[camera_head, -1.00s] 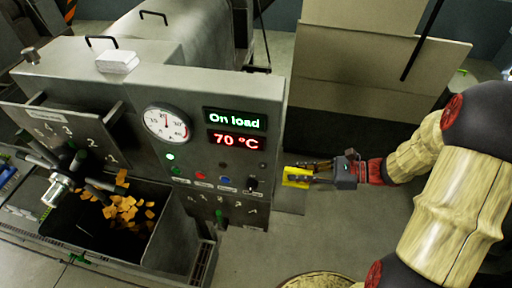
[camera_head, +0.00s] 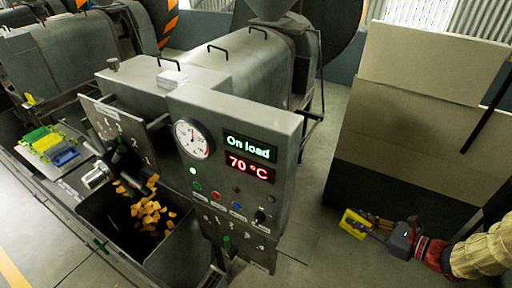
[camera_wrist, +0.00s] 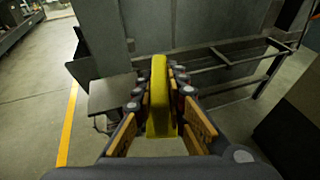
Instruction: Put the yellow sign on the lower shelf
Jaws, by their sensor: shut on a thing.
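The yellow sign (camera_head: 354,224) is held in my gripper (camera_head: 366,225) at the lower right of the head view, in front of the dark base of a beige cabinet. In the wrist view the sign (camera_wrist: 160,97) stands upright between the two fingers of my gripper (camera_wrist: 159,90), which are shut on it. It is held in the air, clear of the machine. I cannot pick out the lower shelf with certainty in either view.
The machine's control panel (camera_head: 235,163) reads "On load" and 70 °C. A dark bin (camera_head: 120,228) of orange pieces stands left of it. Colored items lie on a tray (camera_head: 38,158) at far left. A metal frame (camera_wrist: 235,60) shows in the wrist view. Floor between panel and cabinet is clear.

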